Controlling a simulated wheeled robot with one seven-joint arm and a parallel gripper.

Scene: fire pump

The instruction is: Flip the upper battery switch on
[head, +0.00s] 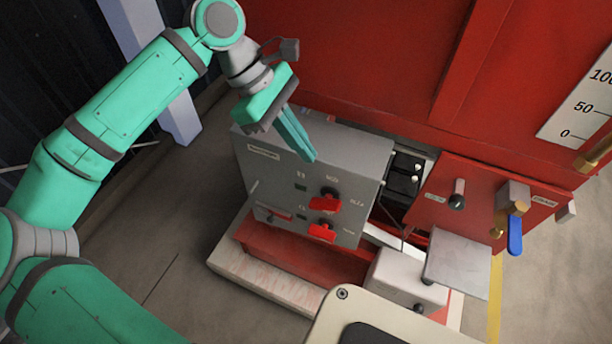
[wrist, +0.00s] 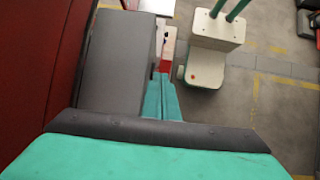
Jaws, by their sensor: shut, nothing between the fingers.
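The grey control panel box (head: 290,165) stands in the middle of the head view. Two red rotary battery switches sit on its front, the upper battery switch (head: 326,203) and the lower battery switch (head: 322,233). My gripper (head: 311,156) is shut and empty, its fingers pointing down and to the right, above the upper switch and apart from it in the picture. In the wrist view my gripper's fingers (wrist: 163,90) are together beside the grey box (wrist: 118,60). The wrist view does not clearly show the switches.
A red panel (head: 480,190) with a black knob and a blue-handled valve (head: 515,235) stands to the right. A white box (head: 405,280) with a grey plate is low in front. The large red tank wall (head: 370,60) rises behind. Open floor (head: 180,230) lies left of the box.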

